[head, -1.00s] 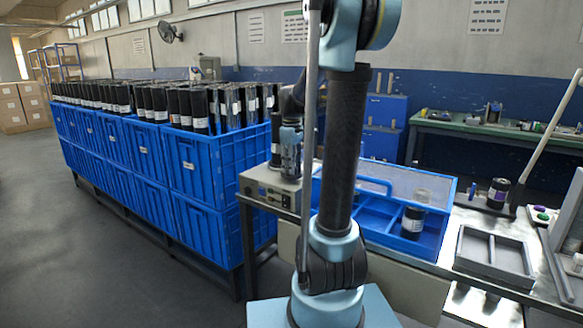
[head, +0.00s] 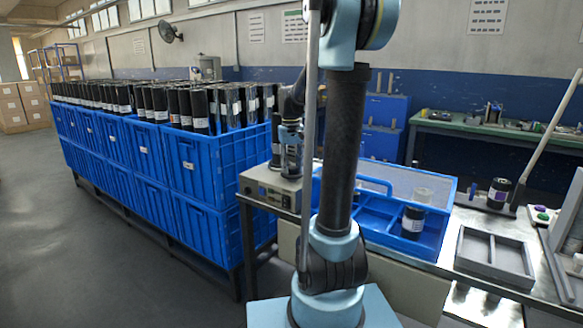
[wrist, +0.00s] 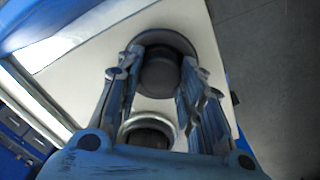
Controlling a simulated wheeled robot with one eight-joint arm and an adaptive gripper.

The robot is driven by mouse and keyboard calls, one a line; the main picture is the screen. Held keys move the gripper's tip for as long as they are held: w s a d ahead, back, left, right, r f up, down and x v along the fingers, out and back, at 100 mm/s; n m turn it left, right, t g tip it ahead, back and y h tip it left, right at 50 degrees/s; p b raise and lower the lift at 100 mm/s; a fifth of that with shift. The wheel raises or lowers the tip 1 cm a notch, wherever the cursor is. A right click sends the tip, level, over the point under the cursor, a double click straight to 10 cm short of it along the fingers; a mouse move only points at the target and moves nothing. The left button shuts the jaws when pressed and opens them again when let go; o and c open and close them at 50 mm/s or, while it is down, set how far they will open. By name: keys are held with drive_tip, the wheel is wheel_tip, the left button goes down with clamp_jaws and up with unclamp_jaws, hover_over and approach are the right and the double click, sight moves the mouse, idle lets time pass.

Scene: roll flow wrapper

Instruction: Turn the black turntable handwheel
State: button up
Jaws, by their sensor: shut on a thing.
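The black turntable handwheel (wrist: 162,75) shows in the wrist view as a dark round knob over a wider dark disc, on the pale top of the control box (wrist: 215,80). My gripper (wrist: 163,62) has one finger on each side of the knob and is shut on it. In the head view my gripper (head: 291,168) points down at the top of the grey control box (head: 262,188); the handwheel is hidden there. A black roll with a white label (head: 276,148) stands upright just left of my gripper. A dark round top with a silver rim (wrist: 147,132) shows below the handwheel.
Blue crates (head: 205,165) full of black rolls stand left of the box. A blue tray (head: 437,238) with a labelled roll (head: 413,220) lies right on the metal bench. A grey two-part tray (head: 490,265) is further right.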

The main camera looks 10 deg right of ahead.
sight(291, 167)
drive_tip(key=shift+w+m, duration=0.1)
drive_tip(key=shift+m, duration=0.3)
drive_tip(key=o, duration=1.1)
drive_tip(key=shift+r, duration=0.1)
wheel_tip(291, 167, up, 12)
drive_tip(key=shift+a+f, duration=0.15)
